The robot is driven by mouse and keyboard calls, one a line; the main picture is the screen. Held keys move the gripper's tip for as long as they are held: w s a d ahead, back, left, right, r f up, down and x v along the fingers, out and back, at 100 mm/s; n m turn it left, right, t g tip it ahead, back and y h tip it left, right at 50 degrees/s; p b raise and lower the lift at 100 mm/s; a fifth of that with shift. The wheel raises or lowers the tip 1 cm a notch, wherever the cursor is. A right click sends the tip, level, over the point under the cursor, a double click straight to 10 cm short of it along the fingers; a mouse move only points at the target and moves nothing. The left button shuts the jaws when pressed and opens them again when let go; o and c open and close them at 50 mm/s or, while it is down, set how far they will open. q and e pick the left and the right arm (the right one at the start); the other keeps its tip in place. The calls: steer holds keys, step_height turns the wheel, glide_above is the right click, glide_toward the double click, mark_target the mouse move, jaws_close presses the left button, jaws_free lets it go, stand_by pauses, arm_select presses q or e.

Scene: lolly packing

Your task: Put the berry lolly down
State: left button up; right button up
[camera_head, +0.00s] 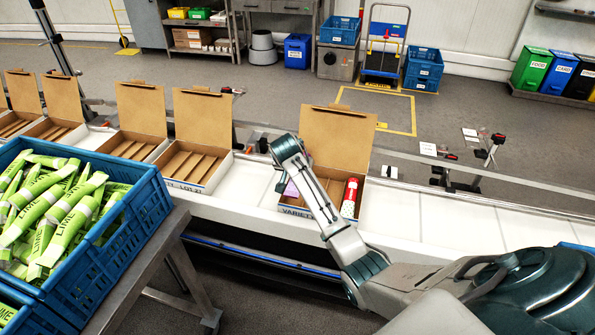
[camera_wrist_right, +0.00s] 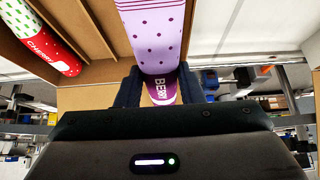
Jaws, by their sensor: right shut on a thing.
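The berry lolly, pale purple with dark dots and a deep purple BERRY end, shows large in the right wrist view (camera_wrist_right: 158,35). A small part of it also shows in the head view (camera_head: 291,190). My right gripper (camera_wrist_right: 160,88) is shut on its BERRY end. In the head view the arm reaches over the open cardboard box marked VARIETY (camera_head: 294,211), with the gripper (camera_head: 283,186) at its left side. I cannot tell whether the lolly touches the box floor. A red cherry lolly (camera_head: 349,198) lies in the box's right part. My left gripper is not in view.
More open boxes with dividers (camera_head: 186,186) stand in a row to the left on the white conveyor (camera_head: 245,190). A blue crate (camera_head: 110,255) of green lime lollies stands at the left. The conveyor right of the VARIETY box is clear.

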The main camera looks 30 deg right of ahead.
steer(key=shift+f, duration=0.5)
steer(key=o, duration=1)
steer(key=shift+r, duration=0.3)
steer(key=b+v, duration=0.2)
steer(key=v, duration=1)
steer(key=shift+r, duration=0.35)
